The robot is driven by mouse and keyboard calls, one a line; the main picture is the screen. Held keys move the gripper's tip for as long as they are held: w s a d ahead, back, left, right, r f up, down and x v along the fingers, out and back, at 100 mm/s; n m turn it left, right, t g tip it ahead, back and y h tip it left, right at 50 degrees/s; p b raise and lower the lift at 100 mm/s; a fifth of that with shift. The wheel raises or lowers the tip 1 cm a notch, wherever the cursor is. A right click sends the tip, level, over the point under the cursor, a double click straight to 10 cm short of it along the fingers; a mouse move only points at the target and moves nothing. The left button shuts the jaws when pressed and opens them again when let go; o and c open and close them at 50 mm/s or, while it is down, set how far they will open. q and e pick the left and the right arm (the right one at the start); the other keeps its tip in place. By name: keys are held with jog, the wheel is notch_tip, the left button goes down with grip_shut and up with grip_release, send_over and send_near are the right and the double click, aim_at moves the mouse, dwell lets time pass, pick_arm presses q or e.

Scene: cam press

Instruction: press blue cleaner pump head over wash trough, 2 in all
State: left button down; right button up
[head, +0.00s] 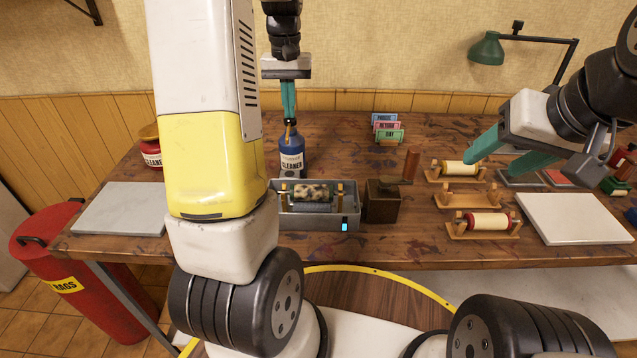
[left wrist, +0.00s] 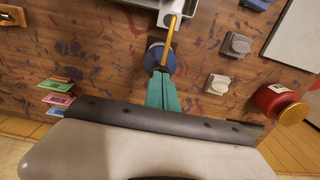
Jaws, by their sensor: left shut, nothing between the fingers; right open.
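The blue cleaner bottle (head: 291,158) stands upright on the workbench, just behind the grey wash trough (head: 318,222). Its yellow spout points toward the trough and shows clearly in the left wrist view (left wrist: 167,45). My left gripper (head: 289,118) is shut and empty, pointing straight down over the pump head. Its teal fingertips (left wrist: 161,76) hide most of the pump head; I cannot tell whether they touch it. A speckled roller (head: 312,193) lies in the trough. My right gripper (head: 503,152) is open and empty above the right part of the bench.
A wooden box with a handle (head: 384,204) stands right of the trough. Rollers on wooden stands (head: 478,222) and a white slab (head: 570,218) lie further right. A red cleaner container (head: 151,153) and a grey slab (head: 120,208) are at left. Colored cards (head: 387,128) stand behind.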

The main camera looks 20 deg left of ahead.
pick_arm(q)
jog(key=shift+f, duration=0.2)
jog(key=shift+r, duration=1.5)
notch_tip(320, 180, up, 6)
dwell(0.4)
